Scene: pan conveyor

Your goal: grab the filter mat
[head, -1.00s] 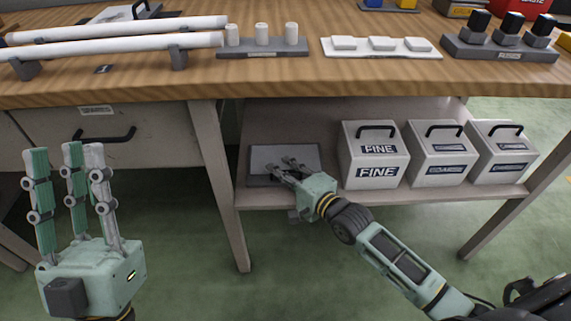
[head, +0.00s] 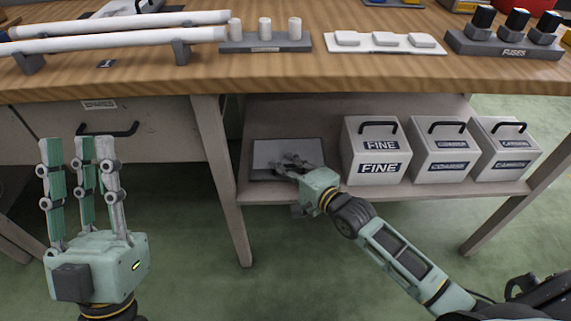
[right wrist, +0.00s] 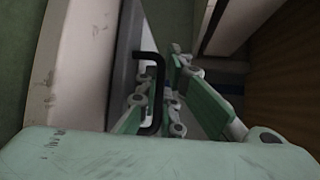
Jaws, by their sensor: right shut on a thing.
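The filter mat, which I take to be the flat grey slab with a darker edge (head: 268,152), lies on the shelf under the bench, left of the boxes. My right gripper (head: 284,165) reaches in over its front right part. In the right wrist view a black handle (right wrist: 156,95) stands beside the slab's dark face (right wrist: 126,62), between the fingers of my right gripper (right wrist: 168,92). The fingers are shut on it. The fingertips are partly hidden. My left gripper (head: 78,150) is raised at the left, its fingers upright and apart, holding nothing.
White boxes with black handles, one labelled FINE (head: 376,158), stand right of the slab. The wooden bench top (head: 300,76) overhangs the shelf. A bench leg (head: 222,170) stands left of it. Tubes (head: 120,32) and trays lie on top.

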